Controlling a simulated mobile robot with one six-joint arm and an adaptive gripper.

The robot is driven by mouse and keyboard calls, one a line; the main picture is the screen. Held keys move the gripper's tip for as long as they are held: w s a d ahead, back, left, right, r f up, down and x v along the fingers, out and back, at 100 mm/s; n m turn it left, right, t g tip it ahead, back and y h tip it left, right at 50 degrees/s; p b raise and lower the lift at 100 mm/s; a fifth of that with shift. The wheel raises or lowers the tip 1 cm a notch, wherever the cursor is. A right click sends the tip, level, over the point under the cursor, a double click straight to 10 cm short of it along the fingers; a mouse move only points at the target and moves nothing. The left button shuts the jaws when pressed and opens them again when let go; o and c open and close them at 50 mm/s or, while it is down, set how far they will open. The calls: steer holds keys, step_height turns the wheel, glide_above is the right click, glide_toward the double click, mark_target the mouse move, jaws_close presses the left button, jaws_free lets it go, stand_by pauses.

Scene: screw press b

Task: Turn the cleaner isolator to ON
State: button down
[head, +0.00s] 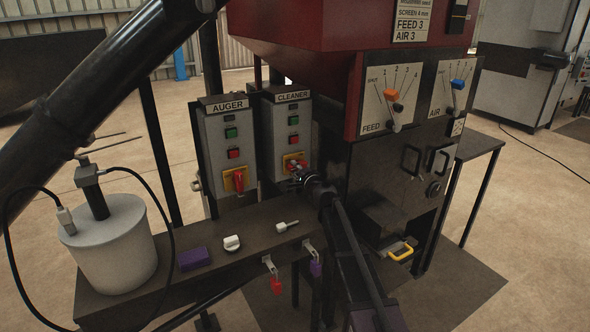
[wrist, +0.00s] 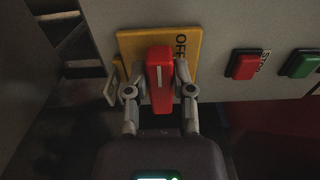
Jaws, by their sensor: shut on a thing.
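The cleaner box (head: 290,130) is a grey panel labelled CLEANER, with green and red buttons above its isolator. The isolator is a red handle (wrist: 159,75) on a yellow plate (wrist: 130,45); the yellow plate (head: 288,157) also shows in the head view. My gripper (wrist: 160,82) is shut on the red handle, one finger on each side. The word OFF shows on the plate beside the handle in the wrist view. The handle's white line runs along its length. In the head view my gripper (head: 299,176) partly hides the handle.
The auger box (head: 226,145) with its own red handle (head: 239,181) stands close on the left. The feed panel (head: 388,95) is to the right.

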steer(key=shift+m, duration=0.4)
steer(key=m, duration=0.4)
steer(key=shift+r+p, duration=0.35)
steer(key=shift+r, duration=0.05)
steer(key=m, duration=0.4)
steer(key=shift+w+d+r+m, duration=0.2)
steer(key=shift+r+m, duration=0.05)
steer(key=shift+m, duration=0.05)
steer(key=m, duration=0.4)
steer(key=shift+w+d+r+m+p, duration=0.2)
steer(key=shift+m+p, duration=0.1)
steer(key=shift+p, duration=0.1)
steer(key=shift+w+d+m, duration=0.1)
steer(key=shift+d+m, duration=0.05)
steer(key=shift+m, duration=0.85)
steer(key=shift+d+m, duration=0.1)
steer(key=shift+m, duration=0.9)
steer(key=shift+c, duration=2.4)
jaws_free()
